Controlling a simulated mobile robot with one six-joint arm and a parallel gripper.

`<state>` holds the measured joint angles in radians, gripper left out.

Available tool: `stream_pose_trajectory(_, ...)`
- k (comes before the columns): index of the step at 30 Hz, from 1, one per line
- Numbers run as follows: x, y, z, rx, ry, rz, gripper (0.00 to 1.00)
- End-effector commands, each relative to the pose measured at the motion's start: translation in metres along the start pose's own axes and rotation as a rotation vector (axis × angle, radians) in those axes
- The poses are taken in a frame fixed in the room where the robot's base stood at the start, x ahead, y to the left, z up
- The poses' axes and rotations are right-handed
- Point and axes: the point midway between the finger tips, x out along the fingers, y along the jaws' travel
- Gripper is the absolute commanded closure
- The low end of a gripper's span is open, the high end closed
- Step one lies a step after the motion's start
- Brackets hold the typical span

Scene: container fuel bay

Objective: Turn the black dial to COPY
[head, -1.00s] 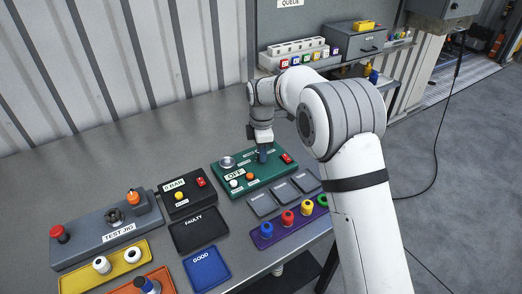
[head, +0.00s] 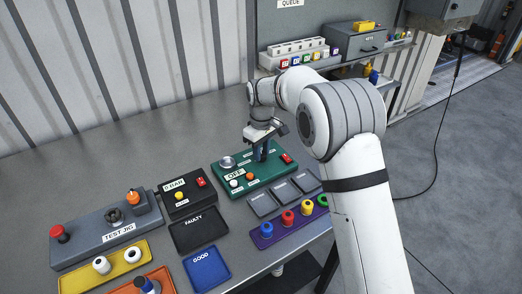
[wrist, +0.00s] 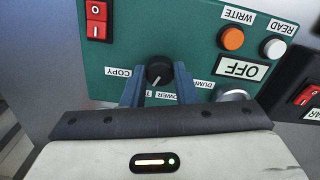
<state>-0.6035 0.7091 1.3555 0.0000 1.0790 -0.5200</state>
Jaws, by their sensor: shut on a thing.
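The black dial (wrist: 158,71) sits on the green panel (wrist: 183,25) between the two blue fingers of my gripper (wrist: 158,84) in the wrist view. The fingers are shut on it. A white mark on the dial appears to point toward the gripper body, slightly left. The COPY label (wrist: 118,72) is left of the dial, beyond the left finger. A DUMP label (wrist: 202,84) is to the right, and another label below is partly covered. In the head view my gripper (head: 262,153) points down onto the green panel (head: 228,187) and hides the dial.
A black box (head: 187,195) stands beside the panel, with small grey plates (head: 263,204) in front.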

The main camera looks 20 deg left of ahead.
Motion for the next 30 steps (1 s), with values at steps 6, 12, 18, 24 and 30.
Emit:
stream_pose_trajectory(6,-0.0034,0.0015,-0.0023,0.205,0.010,0.005,0.96)
stream_pose_trajectory(12,-0.0037,0.0019,-0.0023,0.382,0.012,0.004,0.96)
stream_pose_trajectory(18,-0.0040,0.0022,-0.0024,0.524,0.013,0.004,0.96)
stream_pose_trajectory(24,-0.0043,0.0025,-0.0024,0.621,0.014,0.003,0.96)
stream_pose_trajectory(30,-0.0046,0.0028,-0.0024,0.669,0.015,0.003,0.96)
